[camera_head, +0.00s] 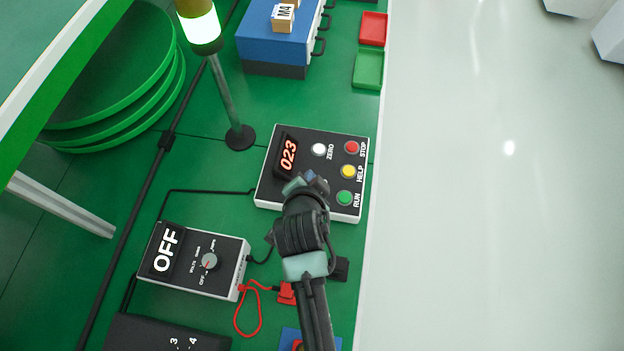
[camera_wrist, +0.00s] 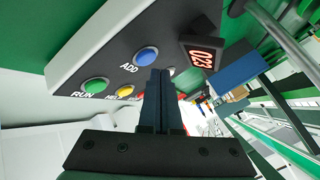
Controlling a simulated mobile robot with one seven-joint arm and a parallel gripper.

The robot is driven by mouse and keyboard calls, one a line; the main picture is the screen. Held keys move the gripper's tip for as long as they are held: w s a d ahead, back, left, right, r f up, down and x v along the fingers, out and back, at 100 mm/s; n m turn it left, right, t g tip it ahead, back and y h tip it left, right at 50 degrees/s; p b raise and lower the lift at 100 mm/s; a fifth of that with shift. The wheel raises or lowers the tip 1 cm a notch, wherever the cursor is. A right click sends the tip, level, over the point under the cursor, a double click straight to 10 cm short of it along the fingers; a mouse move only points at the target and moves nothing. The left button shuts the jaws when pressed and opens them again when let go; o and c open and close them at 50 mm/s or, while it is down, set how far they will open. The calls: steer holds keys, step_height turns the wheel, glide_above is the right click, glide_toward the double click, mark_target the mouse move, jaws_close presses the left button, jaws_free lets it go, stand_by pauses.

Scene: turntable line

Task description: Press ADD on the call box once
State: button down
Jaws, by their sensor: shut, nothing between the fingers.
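The call box (camera_head: 268,192) is a dark-topped white box with a display (camera_head: 288,155) reading 023. Its blue ADD button (camera_wrist: 146,56) shows clearly in the wrist view, with the label beside it. In the head view my gripper mostly covers that area. My gripper (camera_head: 308,183) is over the lower part of the box, shut and empty. In the wrist view its closed fingertips (camera_wrist: 160,72) appear just to the lower right of the ADD button. I cannot tell whether they touch the box.
The white ZERO (camera_head: 319,150), red STOP (camera_head: 351,147), yellow HELP (camera_head: 347,171) and green RUN (camera_head: 344,198) buttons surround my gripper. A lamp post (camera_head: 226,100) stands behind the box. A meter reading OFF (camera_head: 194,261) and a red cable (camera_head: 237,312) lie nearer.

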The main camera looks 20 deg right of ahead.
steer(key=shift+f, duration=0.1)
steer(key=shift+f, duration=0.35)
steer(key=shift+f+b, duration=0.4)
steer(key=shift+b, duration=0.1)
stand_by(0.4)
stand_by(0.3)
steer(key=shift+r+p, duration=0.8)
step_height(320, 180, up, 5)
steer(key=p, duration=0.4)
steer(key=shift+r+p, duration=0.1)
steer(key=shift+p, duration=0.3)
stand_by(0.3)
